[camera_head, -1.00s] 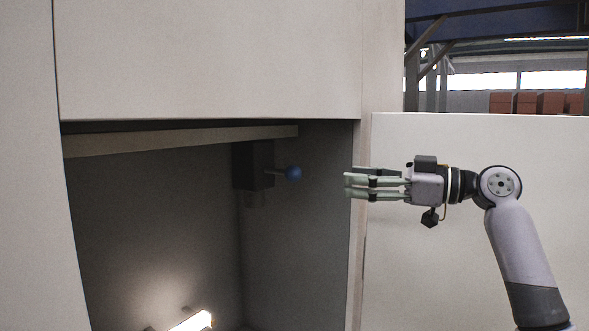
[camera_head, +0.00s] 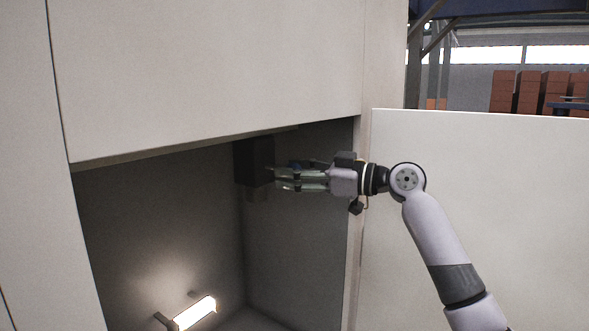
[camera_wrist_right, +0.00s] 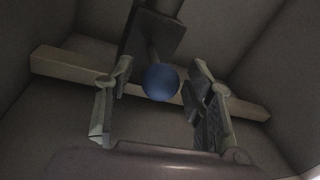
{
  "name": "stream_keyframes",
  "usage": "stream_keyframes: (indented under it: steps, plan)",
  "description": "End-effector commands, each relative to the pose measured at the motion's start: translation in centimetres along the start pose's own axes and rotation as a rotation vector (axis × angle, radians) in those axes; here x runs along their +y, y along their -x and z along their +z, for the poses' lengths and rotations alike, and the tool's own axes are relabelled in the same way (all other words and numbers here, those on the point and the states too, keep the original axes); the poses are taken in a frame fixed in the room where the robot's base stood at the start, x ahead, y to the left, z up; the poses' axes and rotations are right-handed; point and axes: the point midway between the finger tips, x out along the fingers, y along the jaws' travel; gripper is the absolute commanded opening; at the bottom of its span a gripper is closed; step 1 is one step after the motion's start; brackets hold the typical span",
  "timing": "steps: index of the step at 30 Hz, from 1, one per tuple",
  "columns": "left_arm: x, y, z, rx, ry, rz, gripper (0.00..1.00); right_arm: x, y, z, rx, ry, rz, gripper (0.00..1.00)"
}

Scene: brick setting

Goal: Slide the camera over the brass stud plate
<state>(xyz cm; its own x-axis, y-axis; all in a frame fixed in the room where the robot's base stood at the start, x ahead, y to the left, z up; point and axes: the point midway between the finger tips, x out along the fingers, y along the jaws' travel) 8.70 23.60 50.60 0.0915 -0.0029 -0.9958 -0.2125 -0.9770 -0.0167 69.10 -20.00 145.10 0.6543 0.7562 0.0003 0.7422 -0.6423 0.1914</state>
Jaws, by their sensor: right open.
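I cannot make out a camera or a brass stud plate in these views. A dark box (camera_head: 254,162) is fixed high in the back corner of an open recess. A blue ball knob (camera_wrist_right: 161,82) on a thin stalk sticks out from the dark plate of this box in the right wrist view. My right gripper (camera_head: 275,178) reaches into the recess from the right, with its fingertips close to the box. In the wrist view its open fingers lie on either side of the knob, with gaps visible. The fingers largely hide the knob in the head view. My left gripper is out of view.
A pale upper panel (camera_head: 215,75) hangs over the recess, and a pale wall (camera_head: 475,210) stands to its right. A beam (camera_wrist_right: 70,66) crosses behind the knob. A lit lamp (camera_head: 195,313) is low in the recess. Brick stacks (camera_head: 530,92) stand far right.

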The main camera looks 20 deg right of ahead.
Motion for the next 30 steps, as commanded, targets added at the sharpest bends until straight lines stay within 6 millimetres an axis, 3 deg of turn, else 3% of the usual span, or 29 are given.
stream_keyframes:
  steps: [5, 24, 30]
  plan:
    - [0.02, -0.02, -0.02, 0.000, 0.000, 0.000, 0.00, -0.01, 0.02, 0.00, 0.000, 0.000, 0.000, 0.43]
    - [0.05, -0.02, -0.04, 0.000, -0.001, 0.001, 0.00, 0.00, 0.05, 0.00, 0.000, 0.000, 0.000, 0.00]
    - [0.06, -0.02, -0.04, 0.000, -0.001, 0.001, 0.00, 0.01, 0.05, 0.00, -0.001, 0.000, 0.000, 0.00]
